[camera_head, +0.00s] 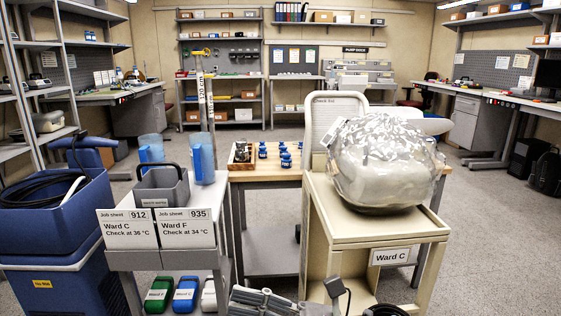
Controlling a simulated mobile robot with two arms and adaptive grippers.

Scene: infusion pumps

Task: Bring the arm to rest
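A bulky beige device (380,165) under a clear, wrinkled cover sits on the cream cart (400,226) labelled Ward C. No gripper is seen touching it.
A grey cart on the left carries job sheets (126,228), a grey caddy (162,187) and blue containers (202,160). Blue bins (52,220) stand further left. A wooden table (262,173) with blue pieces is behind. Open floor (500,240) lies to the right.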

